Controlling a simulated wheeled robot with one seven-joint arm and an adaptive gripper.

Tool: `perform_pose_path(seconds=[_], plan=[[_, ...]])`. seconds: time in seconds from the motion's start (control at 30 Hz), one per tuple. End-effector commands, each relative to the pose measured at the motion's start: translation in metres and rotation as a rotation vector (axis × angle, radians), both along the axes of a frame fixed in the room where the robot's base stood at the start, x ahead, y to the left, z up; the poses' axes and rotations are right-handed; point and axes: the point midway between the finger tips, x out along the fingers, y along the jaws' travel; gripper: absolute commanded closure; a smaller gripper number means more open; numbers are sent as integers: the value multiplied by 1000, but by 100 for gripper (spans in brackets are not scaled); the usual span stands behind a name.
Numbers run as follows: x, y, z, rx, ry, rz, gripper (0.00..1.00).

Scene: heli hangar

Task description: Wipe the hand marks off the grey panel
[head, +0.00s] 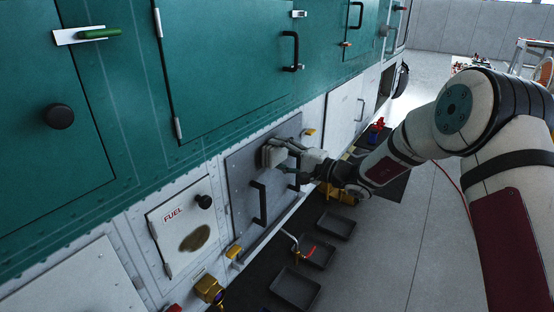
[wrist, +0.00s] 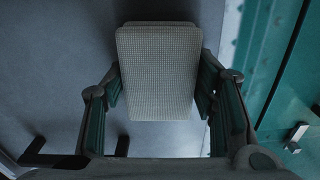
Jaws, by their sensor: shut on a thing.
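The grey panel (head: 240,170) is set in the lower white part of the helicopter's side, below the green doors. It fills much of the wrist view as a blue-grey surface (wrist: 60,70). My gripper (head: 281,157) is shut on a pale grey block-shaped wiping pad (head: 272,154), which has a fine woven texture in the wrist view (wrist: 158,65). The pad is at the panel's upper middle, against it or very close; I cannot tell if it touches. I see no clear hand marks; the pad and gripper hide part of the panel.
A black handle (head: 260,203) stands out from the panel below the pad. A white fuel door (head: 185,227) with a brown stain is to the left. Dark trays (head: 295,288) lie on the floor below. Open floor (head: 405,235) is to the right.

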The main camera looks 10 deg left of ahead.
Motion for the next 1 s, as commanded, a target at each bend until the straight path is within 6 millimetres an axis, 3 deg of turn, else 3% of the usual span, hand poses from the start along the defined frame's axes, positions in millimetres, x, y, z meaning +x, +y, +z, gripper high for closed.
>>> perform_pose_path(seconds=[0.6,1.0], plan=[[37,-13,0,3,-2,0,70],[24,-10,3,3,1,3,70]])
